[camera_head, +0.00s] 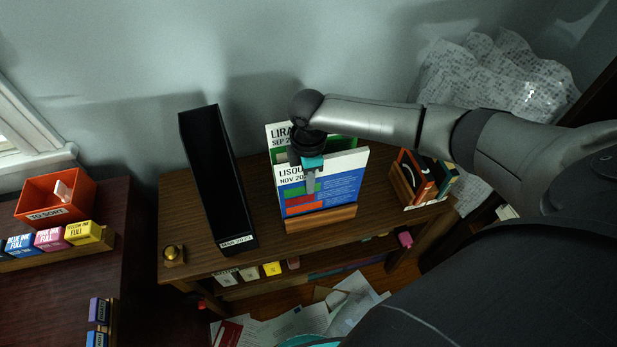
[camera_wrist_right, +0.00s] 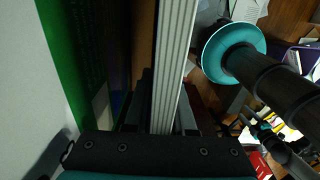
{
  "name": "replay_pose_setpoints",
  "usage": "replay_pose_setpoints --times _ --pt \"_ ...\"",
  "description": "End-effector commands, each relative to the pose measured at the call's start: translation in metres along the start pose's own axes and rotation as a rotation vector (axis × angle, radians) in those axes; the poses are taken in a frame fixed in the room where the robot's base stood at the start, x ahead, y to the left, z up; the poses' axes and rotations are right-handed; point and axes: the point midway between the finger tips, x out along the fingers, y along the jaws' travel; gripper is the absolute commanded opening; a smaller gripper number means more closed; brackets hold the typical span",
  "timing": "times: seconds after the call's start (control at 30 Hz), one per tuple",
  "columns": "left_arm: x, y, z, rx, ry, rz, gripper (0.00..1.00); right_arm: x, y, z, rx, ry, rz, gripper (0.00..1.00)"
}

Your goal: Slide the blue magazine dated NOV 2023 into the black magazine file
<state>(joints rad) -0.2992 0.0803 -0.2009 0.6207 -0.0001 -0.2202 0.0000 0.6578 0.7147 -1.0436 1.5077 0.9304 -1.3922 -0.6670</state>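The blue magazine (camera_head: 345,188) dated NOV 2023 stands upright on a small wooden stand (camera_head: 320,220) on the wooden shelf unit. A green magazine (camera_head: 283,133), dated SEP, stands just behind it. My right gripper (camera_head: 310,178) reaches down over the blue magazine's top edge, one finger in front of the cover. In the right wrist view, the magazine's pale edge (camera_wrist_right: 174,65) lies between the two fingers, which look closed against it. The black magazine file (camera_head: 214,180) stands upright to the left, open at the top, with a label at its front base. My left gripper is not seen.
A smaller wooden holder with books (camera_head: 420,178) stands to the right. A brass bell (camera_head: 173,255) sits near the left front corner. An orange tray (camera_head: 56,198) and ink boxes are on the left desk. Shelf top between file and stand is clear.

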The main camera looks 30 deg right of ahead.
Motion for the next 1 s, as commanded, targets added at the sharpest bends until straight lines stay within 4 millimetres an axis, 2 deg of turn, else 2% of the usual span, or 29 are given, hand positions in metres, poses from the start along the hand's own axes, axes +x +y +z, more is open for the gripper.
replay_pose_setpoints --times 0.03,0.2,0.7,1.0 --pt "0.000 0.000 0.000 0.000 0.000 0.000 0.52 0.000 0.000 0.000 0.000 0.000 0.000 0.17" --pt "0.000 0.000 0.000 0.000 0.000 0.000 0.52 0.000 0.000 0.000 0.000 0.000 0.000 0.00" --pt "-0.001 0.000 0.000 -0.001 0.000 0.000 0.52 -0.001 0.001 0.000 0.000 0.000 0.001 0.00" --pt "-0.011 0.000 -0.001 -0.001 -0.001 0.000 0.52 -0.010 0.000 0.000 0.000 0.000 0.001 0.00"
